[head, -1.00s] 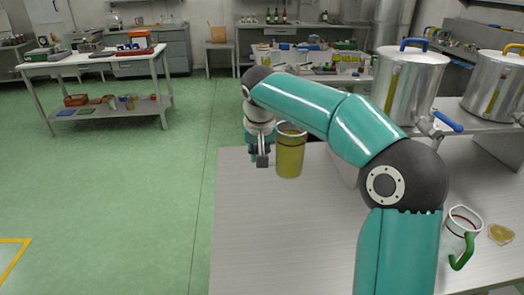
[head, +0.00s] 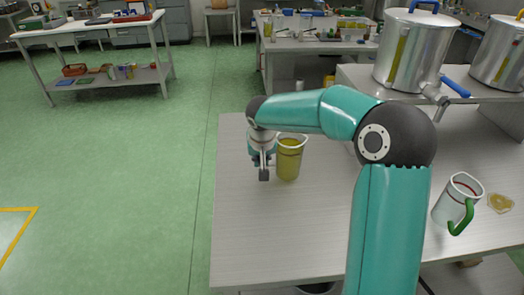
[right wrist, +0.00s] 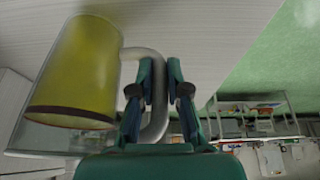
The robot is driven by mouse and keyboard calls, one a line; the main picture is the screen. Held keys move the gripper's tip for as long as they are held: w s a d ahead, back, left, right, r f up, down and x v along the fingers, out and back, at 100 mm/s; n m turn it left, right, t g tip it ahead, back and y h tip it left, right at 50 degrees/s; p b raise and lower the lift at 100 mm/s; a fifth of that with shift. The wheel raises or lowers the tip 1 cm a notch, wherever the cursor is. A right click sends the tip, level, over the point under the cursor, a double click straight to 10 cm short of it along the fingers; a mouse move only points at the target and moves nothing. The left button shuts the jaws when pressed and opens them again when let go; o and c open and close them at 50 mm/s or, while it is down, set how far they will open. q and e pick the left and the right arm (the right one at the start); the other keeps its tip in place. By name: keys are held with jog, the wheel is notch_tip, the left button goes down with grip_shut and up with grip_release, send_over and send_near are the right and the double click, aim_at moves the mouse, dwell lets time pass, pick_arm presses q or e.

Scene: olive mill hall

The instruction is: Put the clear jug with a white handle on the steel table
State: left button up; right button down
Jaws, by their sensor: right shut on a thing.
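The clear jug (head: 289,160), filled with yellow-green oil, is upright at the far left part of the steel table (head: 265,235). Its base is at or just above the tabletop; I cannot tell if it touches. In the right wrist view the jug (right wrist: 80,70) is at the left, with its pale handle (right wrist: 157,120) between the fingers. My right gripper (head: 264,174) is beside the jug, on its left in the head view. In the right wrist view the gripper (right wrist: 160,68) is shut on the handle. My left gripper is not in view.
A clear jug with a green handle (head: 458,203) and a small amber item (head: 500,203) are at the table's right. Steel vats (head: 416,52) stand on a raised shelf (head: 364,78) behind. The table's front left is clear. A white bench (head: 95,27) stands across the green floor.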

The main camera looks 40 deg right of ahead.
jog(key=shift+f, duration=0.6)
jog(key=shift+f, duration=0.1)
jog(key=c, duration=1.2)
grip_release()
jog(key=shift+o, duration=0.2)
jog(key=v, duration=1.2)
jog(key=shift+s, duration=0.1)
